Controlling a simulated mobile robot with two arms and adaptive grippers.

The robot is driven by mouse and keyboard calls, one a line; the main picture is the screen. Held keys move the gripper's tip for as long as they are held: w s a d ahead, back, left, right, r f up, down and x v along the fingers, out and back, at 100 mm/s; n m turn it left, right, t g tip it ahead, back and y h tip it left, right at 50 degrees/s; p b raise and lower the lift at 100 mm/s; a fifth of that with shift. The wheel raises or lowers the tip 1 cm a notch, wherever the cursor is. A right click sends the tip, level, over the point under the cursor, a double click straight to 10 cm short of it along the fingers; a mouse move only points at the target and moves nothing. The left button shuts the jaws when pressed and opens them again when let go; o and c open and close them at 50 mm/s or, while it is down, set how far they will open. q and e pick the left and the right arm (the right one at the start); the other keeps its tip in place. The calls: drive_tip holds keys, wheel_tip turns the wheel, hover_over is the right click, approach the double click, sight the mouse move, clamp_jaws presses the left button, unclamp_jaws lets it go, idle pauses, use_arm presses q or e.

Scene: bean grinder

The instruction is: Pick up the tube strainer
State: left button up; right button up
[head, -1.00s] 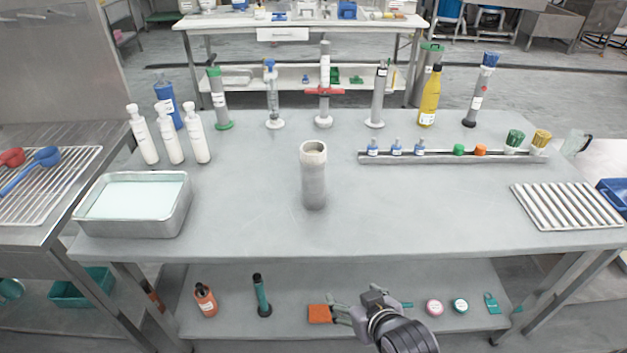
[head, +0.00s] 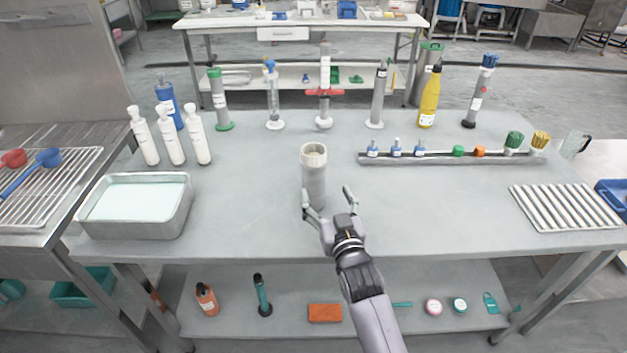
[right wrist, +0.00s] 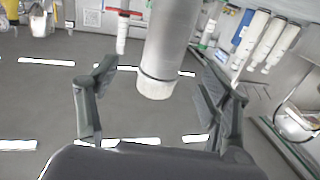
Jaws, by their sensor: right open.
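The object I take for the tube strainer is a grey cylinder with a whitish rim (head: 314,165), standing upright near the middle of the table. My right gripper (head: 327,192) is open at its near side. In the head view one finger overlaps the lower left of the cylinder and the other is to its right. In the right wrist view, which looks upside down, the cylinder (right wrist: 170,45) lies beyond the two spread fingers (right wrist: 158,82), between their directions. I see no finger closed on it. My left gripper is not in view.
A metal tray of pale liquid (head: 183,222) stands at the left, with white bottles (head: 170,140) behind it. A rail with small items (head: 440,159) and a ribbed tray (head: 565,207) are at the right. Tall tubes line the back. The table around the cylinder is clear.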

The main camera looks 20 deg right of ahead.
sight(317, 179)
drive_tip(key=w, duration=0.4)
drive_tip(key=shift+d, duration=0.1)
drive_tip(key=w, duration=0.3)
drive_tip(key=w+p, duration=0.1)
drive_tip(key=w, duration=0.1)
drive_tip(key=shift+w+a, duration=0.1)
drive_tip(key=shift+a, duration=0.15)
drive_tip(key=shift+c, duration=0.3)
drive_tip(key=c, duration=1.3)
drive_tip(key=shift+r, duration=0.1)
drive_tip(key=shift+c, duration=0.6)
drive_tip(key=shift+r, duration=0.1)
